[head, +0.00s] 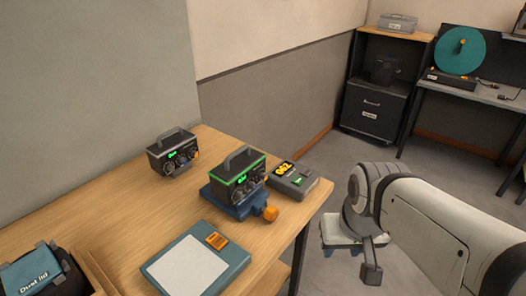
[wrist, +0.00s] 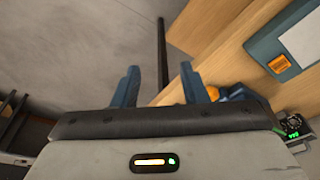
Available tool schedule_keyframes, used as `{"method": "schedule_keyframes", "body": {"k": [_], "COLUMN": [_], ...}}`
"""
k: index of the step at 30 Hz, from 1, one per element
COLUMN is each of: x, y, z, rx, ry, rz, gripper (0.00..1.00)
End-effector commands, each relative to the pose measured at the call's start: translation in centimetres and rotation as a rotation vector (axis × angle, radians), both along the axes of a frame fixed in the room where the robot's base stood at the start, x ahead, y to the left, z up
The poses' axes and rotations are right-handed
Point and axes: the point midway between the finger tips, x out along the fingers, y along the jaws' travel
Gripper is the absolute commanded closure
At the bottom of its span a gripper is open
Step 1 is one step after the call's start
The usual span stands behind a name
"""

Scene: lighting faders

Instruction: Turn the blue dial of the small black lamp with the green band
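The small black lamp with the green band (head: 238,178) stands upright on a blue base (head: 228,205) on the wooden table in the head view. Its front carries a green readout and dark dials; which dial is blue is too small to tell. An orange knob (head: 270,213) sticks out from the base at the right; it also shows in the wrist view (wrist: 238,92). My gripper (wrist: 160,80) has two blue fingers spread apart with nothing between them. In the head view it hangs off the table's right edge, apart from the lamp.
A similar black lamp (head: 172,155) without a green band stands behind to the left. A grey box with a yellow readout (head: 294,180) lies right of the green-banded lamp. A teal pad (head: 195,262) lies in front, and a dust lid (head: 35,272) at the left. A cabinet (head: 375,105) stands far back.

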Motion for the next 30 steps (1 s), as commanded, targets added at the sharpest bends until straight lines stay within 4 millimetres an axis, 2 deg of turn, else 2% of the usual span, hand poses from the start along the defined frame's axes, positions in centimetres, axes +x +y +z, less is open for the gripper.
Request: {"method": "schedule_keyframes", "body": {"k": [2,5,9,15,24,30], "x": [0.5,1.7,4.7,9.6,16.9,20.1], "y": [0.3,1.9,3.9,6.9,9.9,10.7], "z": [-0.9,-2.4,-4.7,-6.5,-7.2,-6.3], "rx": [0.016,0.060,0.155,0.292,0.418,0.438], "ry": [-0.005,-0.020,-0.073,-0.218,-0.550,-0.762], "rz": [0.014,0.070,0.181,0.373,0.651,0.778], "gripper": [0.61,0.61,0.61,0.61,0.61,0.61]}}
